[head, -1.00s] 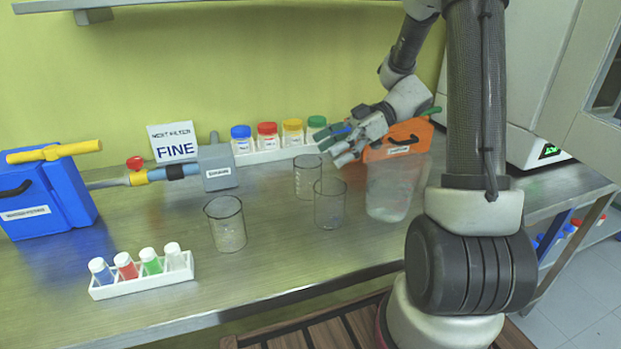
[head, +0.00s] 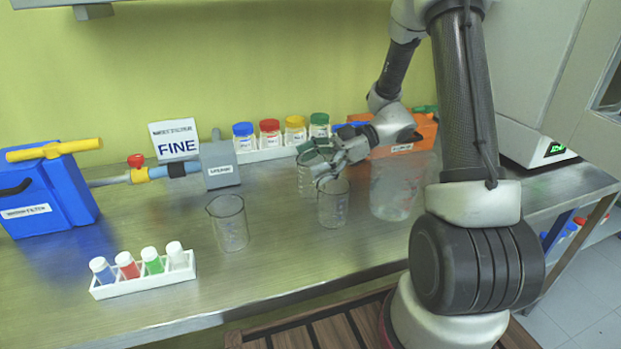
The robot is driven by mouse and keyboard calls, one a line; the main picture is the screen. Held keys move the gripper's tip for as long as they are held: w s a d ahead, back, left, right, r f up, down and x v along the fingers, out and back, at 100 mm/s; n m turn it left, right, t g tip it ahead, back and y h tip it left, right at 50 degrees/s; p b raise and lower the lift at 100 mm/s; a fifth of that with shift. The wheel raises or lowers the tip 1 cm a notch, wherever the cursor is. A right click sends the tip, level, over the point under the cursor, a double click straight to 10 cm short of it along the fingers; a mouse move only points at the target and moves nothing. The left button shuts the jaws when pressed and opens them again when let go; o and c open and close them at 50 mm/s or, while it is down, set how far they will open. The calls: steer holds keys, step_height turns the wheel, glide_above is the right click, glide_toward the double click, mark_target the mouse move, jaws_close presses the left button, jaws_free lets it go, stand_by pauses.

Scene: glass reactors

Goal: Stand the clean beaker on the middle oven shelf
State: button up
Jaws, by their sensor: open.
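Three glass beakers stand upright on the steel bench in the head view: a front-left beaker (head: 229,226), a front-middle beaker (head: 333,207) and a back beaker (head: 306,182). I cannot tell for certain which one is clean; the front-left one looks tinted low down. My gripper (head: 316,168) is open, just above and between the back beaker and the front-middle beaker, its fingers partly covering their rims. I cannot tell whether it touches either one. A pale grey cabinet (head: 508,75) at the right may be the oven; no middle shelf is visible.
A rack of capped jars (head: 270,152) stands behind. A vial rack (head: 143,285), a blue filter unit (head: 45,195) and a FINE sign (head: 176,141) are left. The front middle bench is clear.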

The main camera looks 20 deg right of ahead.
steer(key=shift+a, duration=0.1)
steer(key=c, duration=1.2)
steer(key=shift+c, duration=0.2)
